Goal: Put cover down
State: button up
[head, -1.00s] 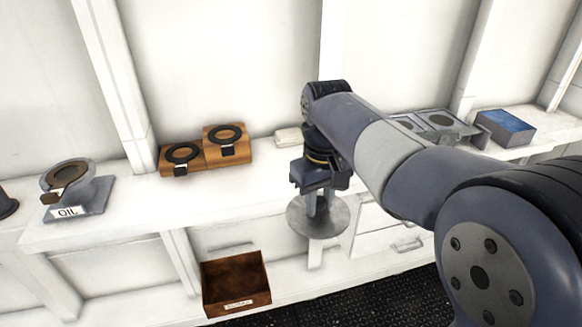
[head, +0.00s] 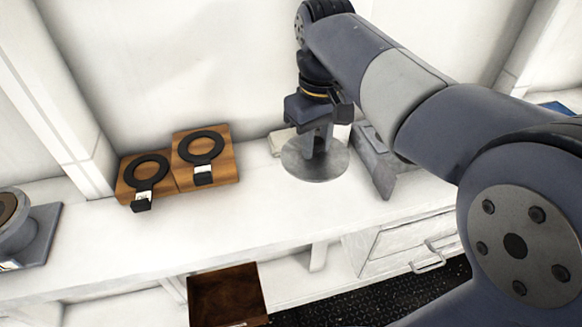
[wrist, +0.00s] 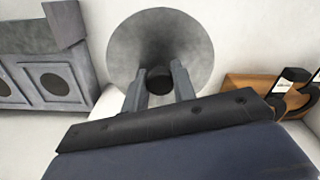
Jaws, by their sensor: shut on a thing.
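The cover is a round grey metal disc (head: 315,165) with a dark knob at its centre. My gripper (head: 318,143) points down and is shut on the knob. In the wrist view the disc (wrist: 160,35) spreads out beyond my two fingers (wrist: 160,88), which pinch the knob (wrist: 160,76). The disc looks level, over the white bench top (head: 240,228). I cannot tell whether it touches the bench or hangs just above it.
Two wooden blocks with black rings (head: 202,148) (head: 148,172) stand left of the cover. A grey unit with round dark recesses (wrist: 55,83) is on its other side. A pale block (head: 280,142) sits behind. An open brown box (head: 228,293) is below. Bench front is clear.

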aim_at(312, 189)
jog(key=f, duration=1)
jog(key=shift+w, duration=0.2)
jog(key=o, duration=1)
jog(key=shift+f, duration=0.1)
notch_tip(312, 189, up, 12)
jog(key=shift+r, duration=0.15)
